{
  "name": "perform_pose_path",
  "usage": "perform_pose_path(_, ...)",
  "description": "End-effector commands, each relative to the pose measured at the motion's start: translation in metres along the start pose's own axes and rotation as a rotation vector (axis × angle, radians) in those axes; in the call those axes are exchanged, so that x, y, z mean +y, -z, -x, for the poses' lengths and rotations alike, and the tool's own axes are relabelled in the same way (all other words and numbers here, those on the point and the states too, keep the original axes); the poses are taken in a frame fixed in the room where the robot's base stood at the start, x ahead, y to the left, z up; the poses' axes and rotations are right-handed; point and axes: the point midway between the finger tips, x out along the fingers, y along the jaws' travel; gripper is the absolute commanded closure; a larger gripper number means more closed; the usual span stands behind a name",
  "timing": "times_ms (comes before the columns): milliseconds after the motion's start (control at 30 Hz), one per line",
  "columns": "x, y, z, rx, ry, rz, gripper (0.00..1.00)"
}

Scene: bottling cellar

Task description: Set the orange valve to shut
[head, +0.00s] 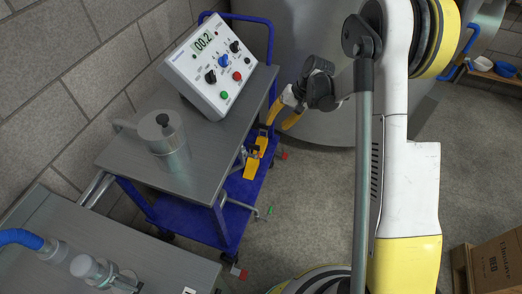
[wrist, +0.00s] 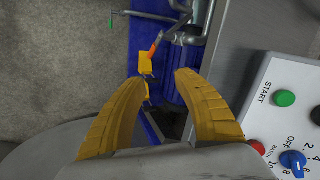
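A short orange lever (wrist: 156,46), which looks like the orange valve's handle, sits beside a grey pipe (wrist: 178,38) in the wrist view. It is slanted against the pipe run. A yellow piece (wrist: 146,63) lies just below it, over the blue lower part of the cart. In the head view my gripper (head: 284,112) hangs beside the cart's right edge. The lever is too small there to tell from the yellow parts (head: 255,157) low on the cart.
A control box (head: 212,64) reading 00.2 stands on the cart's grey top (head: 205,150), near my gripper; it also shows in the wrist view (wrist: 285,130). A large tank is behind; a cardboard box (head: 497,262) is at right.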

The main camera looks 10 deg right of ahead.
Motion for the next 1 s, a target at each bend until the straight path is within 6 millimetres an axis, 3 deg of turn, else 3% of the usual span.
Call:
perform_pose_path(33,0.008,0.003,-0.023,-0.019,0.024,-0.144,0.63)
perform_pose_path(100,0.016,0.003,-0.049,-0.047,0.053,-0.339,0.63)
perform_pose_path(300,0.029,-0.003,-0.091,-0.108,0.090,-0.671,0.63)
perform_pose_path(467,0.030,-0.005,-0.107,-0.120,0.094,-0.725,0.63)
perform_pose_path(800,0.023,-0.010,-0.172,-0.119,0.093,-0.720,0.63)
perform_pose_path(1000,0.018,-0.012,-0.197,-0.119,0.093,-0.721,0.63)
